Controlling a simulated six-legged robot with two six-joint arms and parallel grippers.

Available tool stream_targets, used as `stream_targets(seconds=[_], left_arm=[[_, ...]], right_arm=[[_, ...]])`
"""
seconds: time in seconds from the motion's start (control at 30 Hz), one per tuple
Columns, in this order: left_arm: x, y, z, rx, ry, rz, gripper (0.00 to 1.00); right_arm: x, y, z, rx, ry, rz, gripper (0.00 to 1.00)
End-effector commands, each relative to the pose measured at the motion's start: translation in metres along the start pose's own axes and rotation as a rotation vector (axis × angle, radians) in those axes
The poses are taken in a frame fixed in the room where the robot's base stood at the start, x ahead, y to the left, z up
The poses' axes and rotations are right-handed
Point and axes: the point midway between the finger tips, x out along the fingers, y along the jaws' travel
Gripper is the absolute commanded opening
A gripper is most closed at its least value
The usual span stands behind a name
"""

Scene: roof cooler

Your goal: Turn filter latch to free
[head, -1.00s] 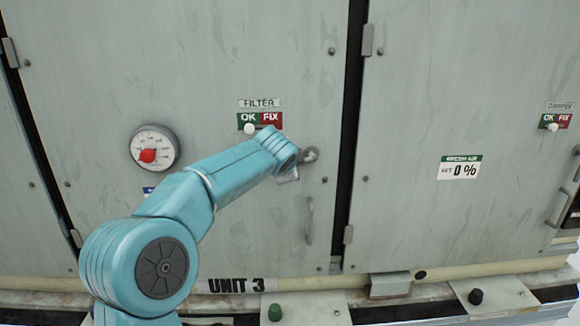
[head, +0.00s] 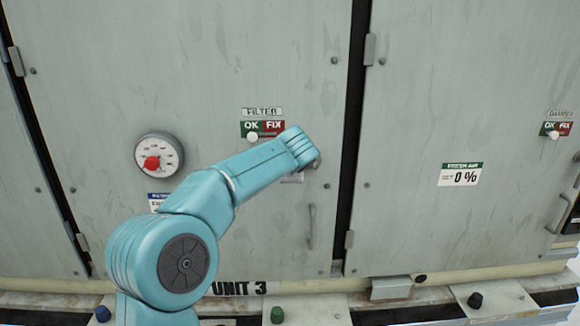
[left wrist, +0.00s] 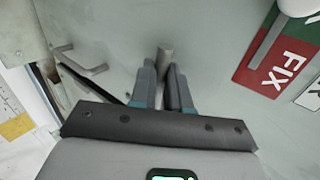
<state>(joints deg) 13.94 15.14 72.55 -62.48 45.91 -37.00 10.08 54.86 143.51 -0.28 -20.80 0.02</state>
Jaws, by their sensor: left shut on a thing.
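The filter latch shows in the left wrist view as a short grey bar (left wrist: 165,58) between the fingertips of my left gripper (left wrist: 166,80). The fingers are close together on it. In the head view my left forearm reaches the door beside the FILTER sign, and its end hides the gripper. Only a small grey bit of the latch (head: 317,162) shows past the arm's end, so its angle is hard to tell. The FILTER sign (head: 262,130) has green OK and red FIX halves, with a white knob (head: 252,137) at its lower edge under OK. My right gripper is not seen.
A round gauge (head: 159,157) with a red centre is left of my arm. A vertical door handle (head: 311,227) is below the latch. A dark gap (head: 352,150) separates this door from the right panel (head: 450,90). A pipe and ledge run below.

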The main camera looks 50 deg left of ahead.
Motion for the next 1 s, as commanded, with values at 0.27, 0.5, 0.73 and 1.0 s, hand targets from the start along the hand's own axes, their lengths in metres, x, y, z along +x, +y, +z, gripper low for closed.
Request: stream_targets(seconds=[0.27, 0.5, 0.73, 1.0], left_arm=[[-0.001, -0.002, 0.001, 0.0, 0.0, -0.005, 0.42], [-0.003, -0.001, 0.0, 0.0, 0.001, -0.003, 0.42], [-0.042, 0.001, -0.001, -0.001, 0.006, -0.007, 0.42], [-0.114, 0.0, 0.0, -0.001, 0.007, -0.006, 0.42]], right_arm=[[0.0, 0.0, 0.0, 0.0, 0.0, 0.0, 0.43], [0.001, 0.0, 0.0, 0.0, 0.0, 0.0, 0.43], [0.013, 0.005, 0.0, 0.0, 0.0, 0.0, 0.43], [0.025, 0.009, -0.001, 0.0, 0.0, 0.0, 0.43]])
